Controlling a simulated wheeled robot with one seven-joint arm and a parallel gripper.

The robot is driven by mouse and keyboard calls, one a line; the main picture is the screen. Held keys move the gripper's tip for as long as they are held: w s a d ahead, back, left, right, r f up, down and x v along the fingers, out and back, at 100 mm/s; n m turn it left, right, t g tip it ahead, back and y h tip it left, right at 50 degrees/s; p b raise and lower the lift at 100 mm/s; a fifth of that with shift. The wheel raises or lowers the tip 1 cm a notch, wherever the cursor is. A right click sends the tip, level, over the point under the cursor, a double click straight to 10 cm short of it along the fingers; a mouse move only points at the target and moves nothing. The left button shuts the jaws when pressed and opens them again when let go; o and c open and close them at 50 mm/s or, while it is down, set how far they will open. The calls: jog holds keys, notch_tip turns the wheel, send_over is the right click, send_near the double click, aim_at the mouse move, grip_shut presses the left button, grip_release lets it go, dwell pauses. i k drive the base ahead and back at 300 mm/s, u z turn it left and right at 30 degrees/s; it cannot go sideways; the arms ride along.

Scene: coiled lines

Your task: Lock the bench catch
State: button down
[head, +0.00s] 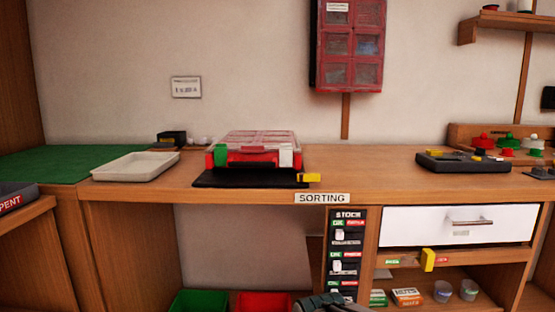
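A yellow catch handle (428,260) sits upright on the wooden rail below the white drawer. A green label (393,261) is to its left and a red label (442,260) is just to its right; their words are too small to read surely. The handle stands nearer the red label. Another yellow tab (309,178) is at the right end of a black mat on the bench. A dark grey part of my arm or gripper (326,303) shows at the bottom edge, below and left of the handle, apart from it. Its fingers cannot be made out.
The white drawer (455,226) is shut. A red case (254,151) and a beige tray (135,167) stand on the bench. Small boxes (407,297) and cups (443,291) are on the shelf below the rail. A stock panel (346,250) is left of it.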

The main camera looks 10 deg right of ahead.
aim_at(301, 178)
jog(key=k, duration=1.35)
jog(key=z, duration=0.5)
jog(key=i, duration=1.6)
jog(key=u, duration=0.6)
